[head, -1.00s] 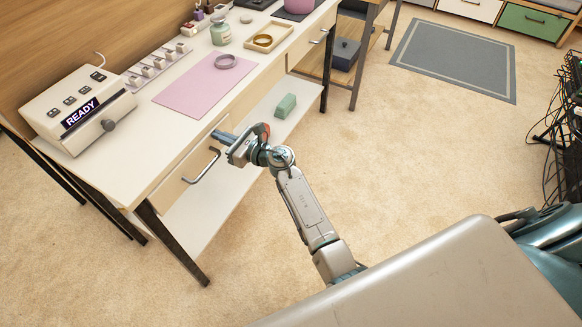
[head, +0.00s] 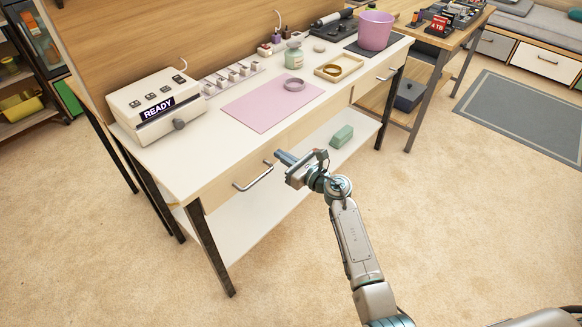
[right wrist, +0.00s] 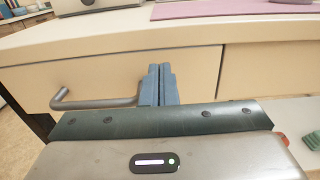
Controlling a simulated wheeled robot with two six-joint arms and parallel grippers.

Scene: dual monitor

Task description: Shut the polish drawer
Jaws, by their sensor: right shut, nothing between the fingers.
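The white desk (head: 190,160) has a pale wooden drawer front (head: 230,187) with a grey bar handle (head: 254,178) under its near edge. That drawer front looks about flush with the desk; a small gap cannot be told. No label shows which drawer is the polish drawer. My right gripper (head: 281,156) is shut and empty, its fingertips at the drawer front, just right of the handle. In the right wrist view, the blue-grey fingers (right wrist: 158,85) are together beside the handle (right wrist: 95,103), in front of the panel; contact cannot be told. My left gripper is out of view.
A second drawer with a handle (head: 387,75) is at the desk's right end. A green block (head: 342,136) lies on the lower shelf. A READY device (head: 155,105), pink mat (head: 262,104), wooden tray (head: 340,68) and pink bucket (head: 375,30) stand on top. Carpet in front is clear.

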